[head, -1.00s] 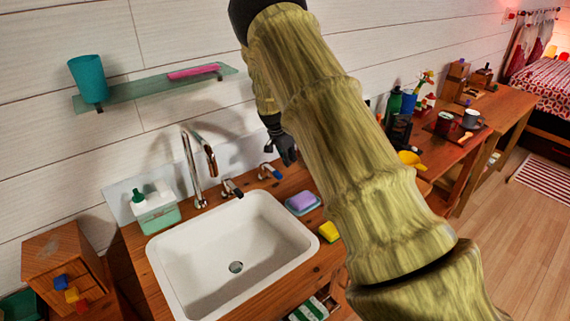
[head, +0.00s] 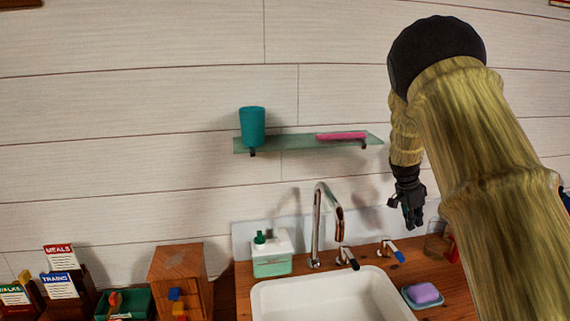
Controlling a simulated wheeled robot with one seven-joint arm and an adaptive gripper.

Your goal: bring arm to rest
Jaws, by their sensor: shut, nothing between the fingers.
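My arm rises along the right side of the head view, its large links covering part of the wall and counter. The arm bends over at the top, and my gripper (head: 411,222) hangs fingers down in front of the wall, above the right part of the sink counter. The gripper is shut and looks empty. Its fingers are small and dark in this view.
Below are a white sink (head: 330,297), a tap (head: 318,225), a soap dispenser (head: 271,256) and purple soap (head: 423,292). A glass shelf (head: 290,145) holds a teal cup (head: 252,126) and a pink item (head: 341,135). A wooden box (head: 181,279) stands left.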

